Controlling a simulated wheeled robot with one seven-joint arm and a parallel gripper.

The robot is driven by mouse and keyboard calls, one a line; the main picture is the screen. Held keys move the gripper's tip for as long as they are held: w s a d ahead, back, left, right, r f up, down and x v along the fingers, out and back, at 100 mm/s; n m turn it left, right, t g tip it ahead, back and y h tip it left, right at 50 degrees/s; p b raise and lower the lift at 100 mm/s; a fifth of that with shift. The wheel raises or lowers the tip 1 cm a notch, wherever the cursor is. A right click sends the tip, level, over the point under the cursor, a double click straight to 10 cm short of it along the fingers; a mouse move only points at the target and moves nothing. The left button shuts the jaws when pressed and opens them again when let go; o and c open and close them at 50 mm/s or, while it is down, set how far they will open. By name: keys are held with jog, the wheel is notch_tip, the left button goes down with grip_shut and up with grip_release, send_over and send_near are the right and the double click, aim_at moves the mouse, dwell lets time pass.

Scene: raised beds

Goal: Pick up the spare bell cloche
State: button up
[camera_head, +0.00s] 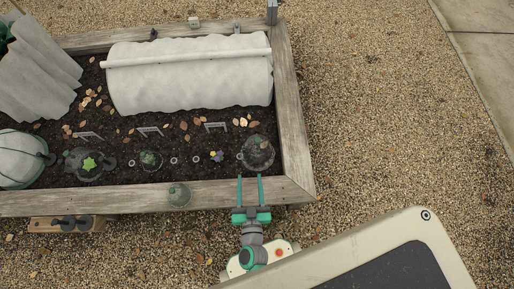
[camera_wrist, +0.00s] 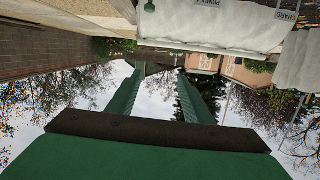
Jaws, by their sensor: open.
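A larger, dark-looking glass bell cloche (camera_head: 258,152) stands on the soil at the bed's right end, just beyond my fingertips. Which one is the spare is not marked. My gripper (camera_head: 250,180) is open, its two green fingers parallel and apart over the front rim, with nothing seen between them. In the wrist view, the fingers (camera_wrist: 158,75) also show apart, against sky. A small green knob (camera_wrist: 149,6) shows at that view's top edge.
The wooden bed (camera_head: 296,130) holds a white fleece tunnel (camera_head: 190,75) at the back. Low plants, including one under a cloche (camera_head: 150,160), and small wire hoops (camera_head: 215,126) stand in front of it. Open gravel (camera_head: 385,130) lies to the right.

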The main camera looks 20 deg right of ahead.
aim_at(258, 138)
jog(key=w+d+f+m+g+h, duration=0.1)
jog(key=w+d+f, duration=0.1)
jog(key=w+f, duration=0.3)
jog(key=w+d+f+g, duration=0.1)
jog(key=w+d+f, duration=0.2)
jog(key=w+f, duration=0.2)
jog(key=w+d+f+m+g+h, duration=0.1)
jog(key=w+d+f, duration=0.1)
jog(key=w+f, duration=0.3)
jog(key=shift+w+d+f+m+g+h, duration=0.1)
jog(key=shift+w+d+m+g+h, duration=0.1)
jog(key=shift+w, duration=0.2)
jog(key=shift+w+d+f+m+g+h, duration=0.1)
jog(key=shift+w+g, duration=0.1)
jog(key=shift+w, duration=0.2)
jog(key=x, duration=0.3)
jog(key=shift+w+d, duration=0.15)
jog(key=shift+d, duration=0.05)
jog(key=shift+w+d+f, duration=0.25)
jog(key=shift+w+d, duration=0.1)
jog(key=shift+d, duration=0.1)
jog(key=x, duration=0.4)
jog(key=shift+w+d+r, duration=0.1)
jog(key=shift+w+r, duration=0.2)
jog(key=shift+r, duration=0.05)
jog(key=shift+w+d+f, duration=0.2)
jog(key=shift+w+d, duration=0.05)
jog(key=shift+w, duration=0.25)
jog(key=shift+c, duration=0.3)
grip_shut()
